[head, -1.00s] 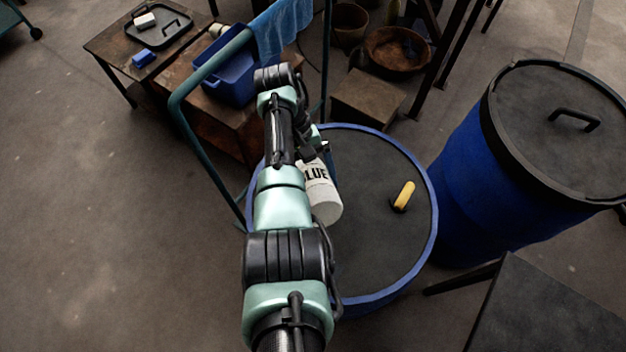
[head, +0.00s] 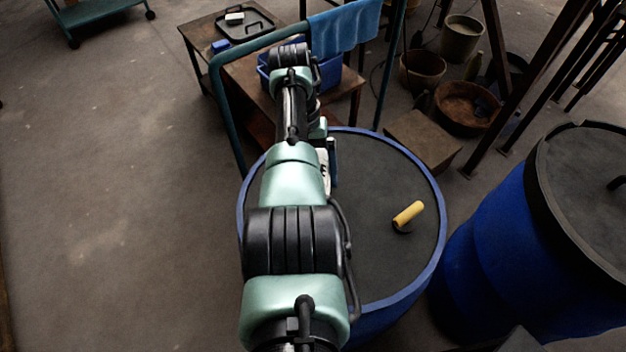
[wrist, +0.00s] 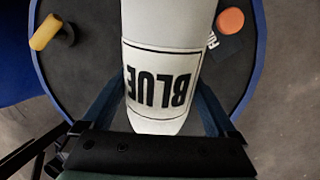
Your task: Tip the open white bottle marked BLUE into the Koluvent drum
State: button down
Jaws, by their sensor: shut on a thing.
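My gripper (wrist: 155,112) is shut on the white bottle (wrist: 165,60), with one finger on each side. Its black-framed label reads BLUE, upside down in the wrist view. The bottle's mouth is out of view. In the head view my arm hides most of the bottle, leaving a pale sliver (head: 325,172). Below it is a blue-rimmed drum (head: 437,235) with a dark top and a yellow handle-like piece (head: 408,215). An orange disc (wrist: 230,20) and a partly hidden pale-lettered patch (wrist: 224,48) show there. I cannot read the name Koluvent.
A second blue drum (head: 500,230) with a black lid stands to the right. Behind are a teal rail (head: 240,55) with a blue cloth (head: 343,28), a blue bin (head: 328,78) and a low table (head: 205,32). Pots (head: 462,38) stand at the back. Floor at left is clear.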

jog(key=p, duration=0.2)
jog(key=shift+a+p, duration=0.1)
jog(key=shift+p, duration=0.2)
jog(key=t+p, duration=0.1)
jog(key=p, duration=0.1)
jog(key=shift+s+f+p, duration=0.15)
jog(key=shift+f+p, duration=0.2)
jog(key=p, duration=0.1)
jog(key=t+p, duration=0.1)
jog(key=p, duration=0.1)
jog(key=shift+s+f, duration=0.2)
jog(key=shift+f, duration=0.2)
jog(key=shift+t+p, duration=0.3)
jog(key=shift+p, duration=0.2)
jog(key=t+p, duration=0.1)
jog(key=p, duration=0.2)
jog(key=shift+s+r, duration=0.15)
jog(key=shift+r, duration=0.25)
